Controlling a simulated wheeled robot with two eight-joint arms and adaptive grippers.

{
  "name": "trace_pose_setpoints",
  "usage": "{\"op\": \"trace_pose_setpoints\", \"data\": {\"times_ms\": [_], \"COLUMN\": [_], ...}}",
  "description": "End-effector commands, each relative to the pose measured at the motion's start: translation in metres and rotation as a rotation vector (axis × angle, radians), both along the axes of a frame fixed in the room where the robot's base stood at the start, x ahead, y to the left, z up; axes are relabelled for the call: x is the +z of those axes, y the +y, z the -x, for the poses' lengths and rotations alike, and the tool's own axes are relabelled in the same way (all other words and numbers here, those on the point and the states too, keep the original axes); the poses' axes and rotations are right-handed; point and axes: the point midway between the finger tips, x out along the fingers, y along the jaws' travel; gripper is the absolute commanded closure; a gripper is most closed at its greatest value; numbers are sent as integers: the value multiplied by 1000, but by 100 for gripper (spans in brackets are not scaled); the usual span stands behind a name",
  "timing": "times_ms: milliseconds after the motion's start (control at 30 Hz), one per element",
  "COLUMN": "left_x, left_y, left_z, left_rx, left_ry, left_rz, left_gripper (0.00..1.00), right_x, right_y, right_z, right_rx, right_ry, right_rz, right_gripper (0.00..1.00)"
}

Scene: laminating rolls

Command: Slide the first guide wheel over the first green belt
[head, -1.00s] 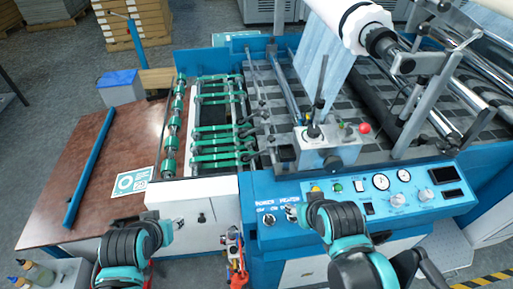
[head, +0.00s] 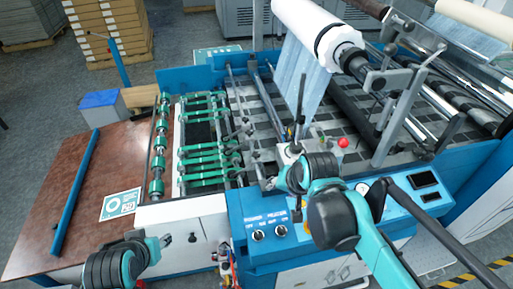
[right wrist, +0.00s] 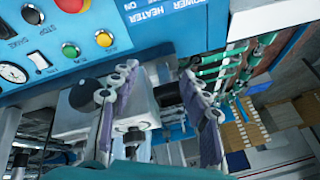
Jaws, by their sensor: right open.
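Several green belts (head: 205,160) run side by side across the rollers at the left of the machine; they also show in the right wrist view (right wrist: 215,72). Small dark guide wheels on arms (head: 236,146) stand along the belts' right ends. I cannot tell which wheel or belt is the first. My right gripper (head: 270,184) is open in front of the grey control box, right of the belts and apart from them. In the right wrist view its two fingers (right wrist: 158,78) are spread.
A brown table (head: 110,165) with a blue bar (head: 78,190) is at the left. A film roll (head: 315,30) hangs above the machine.

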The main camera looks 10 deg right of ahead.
Motion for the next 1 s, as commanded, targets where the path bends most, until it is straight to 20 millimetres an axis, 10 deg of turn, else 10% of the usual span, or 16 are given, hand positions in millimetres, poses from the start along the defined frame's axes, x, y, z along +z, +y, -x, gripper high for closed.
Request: {"op": "trace_pose_setpoints", "data": {"times_ms": [333,700,1000], "left_x": [51,77,85], "left_y": [0,0,0], "left_z": [0,0,0], "left_rx": [0,0,0], "left_ry": [0,0,0], "left_rz": [0,0,0], "left_gripper": [60,60,60], "right_x": [41,-2,-32], "right_y": [-3,-14,-18], "right_z": [-116,-219,-246], "right_rx": [-560,-1121,-1332], "right_ry": [228,487,589], "right_rz": [-372,-644,-716], "right_gripper": [53,53,53]}}
